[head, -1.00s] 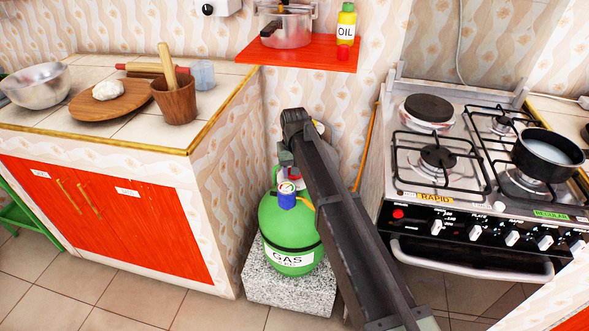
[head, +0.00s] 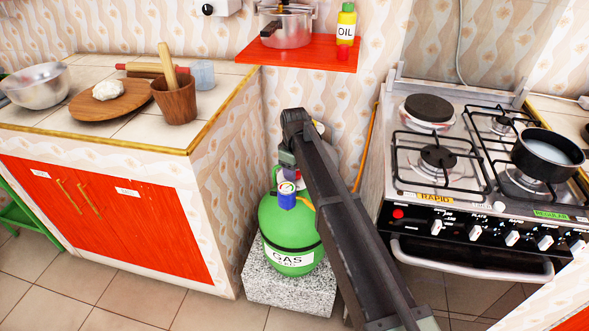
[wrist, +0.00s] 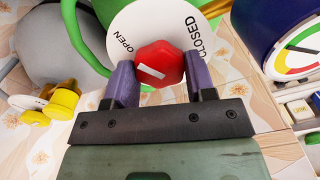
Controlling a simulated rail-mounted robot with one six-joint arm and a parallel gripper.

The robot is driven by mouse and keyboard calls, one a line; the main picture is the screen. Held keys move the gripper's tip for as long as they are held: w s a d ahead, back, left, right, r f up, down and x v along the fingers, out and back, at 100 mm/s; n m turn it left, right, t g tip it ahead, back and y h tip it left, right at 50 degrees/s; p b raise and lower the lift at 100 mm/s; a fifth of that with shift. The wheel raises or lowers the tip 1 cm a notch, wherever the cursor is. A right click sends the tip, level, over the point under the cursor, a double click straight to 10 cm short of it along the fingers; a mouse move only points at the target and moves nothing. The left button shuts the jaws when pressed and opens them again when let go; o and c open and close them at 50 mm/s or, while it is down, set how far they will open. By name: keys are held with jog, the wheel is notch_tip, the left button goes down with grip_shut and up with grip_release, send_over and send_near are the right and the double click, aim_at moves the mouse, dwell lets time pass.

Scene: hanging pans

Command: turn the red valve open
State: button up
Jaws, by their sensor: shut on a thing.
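The red valve (wrist: 160,65) is a red knob with a white line, in front of a white round plate (wrist: 135,22) marked OPEN and CLOSED, in the wrist view. In the head view the green gas cylinder (head: 290,227) stands on a speckled stone block (head: 290,287). My arm covers part of the cylinder's right side there, and the red valve is hard to make out.
A blue-rimmed gauge (wrist: 297,45) sits close on the right in the wrist view, and a yellow fitting (wrist: 62,103) on the left. A counter (head: 100,135) stands left of the cylinder and a stove (head: 470,160) right of it. A red shelf (head: 300,52) hangs above.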

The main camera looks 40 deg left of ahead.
jog(key=shift+n, duration=0.4)
jog(key=o, duration=0.9)
notch_tip(320, 180, up, 11)
jog(key=p, duration=1)
jog(key=shift+f+p, duration=0.1)
jog(key=shift+p, duration=0.3)
